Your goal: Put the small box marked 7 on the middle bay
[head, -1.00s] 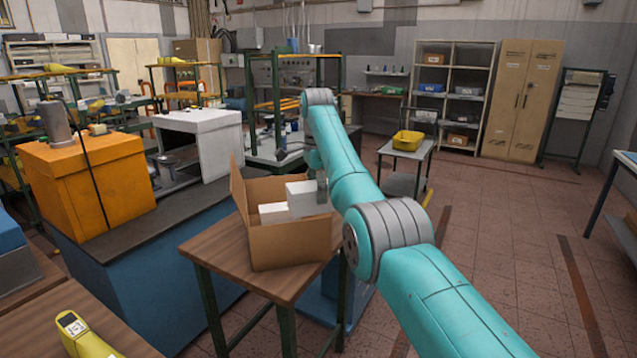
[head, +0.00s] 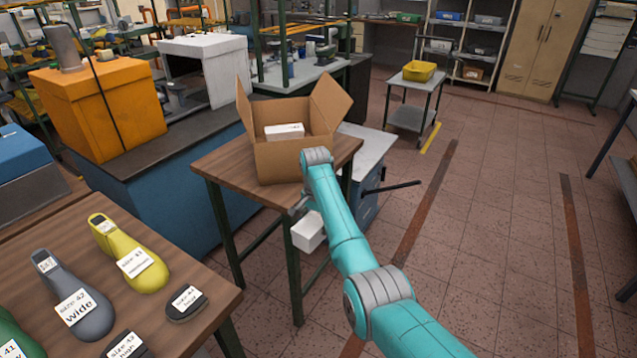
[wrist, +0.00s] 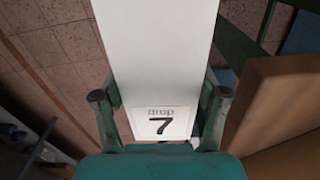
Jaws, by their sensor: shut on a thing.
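A small white box (head: 308,232) hangs in my gripper (head: 303,209), in front of the small wooden table and below its top in the head view. In the wrist view, the white box (wrist: 155,50) bears a label reading "drop 7". My gripper (wrist: 158,97) is shut on it, one finger on each side. Part of the gripper is hidden behind my arm in the head view. I cannot tell which place is the middle bay.
An open cardboard carton (head: 290,160) with another white box (head: 284,131) inside stands on the small wooden table (head: 228,172). Several labelled shoe lasts lie on the wooden table (head: 190,265) at front left. A trolley with a yellow bin (head: 419,71) stands behind. Floor (head: 490,220) at right is clear.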

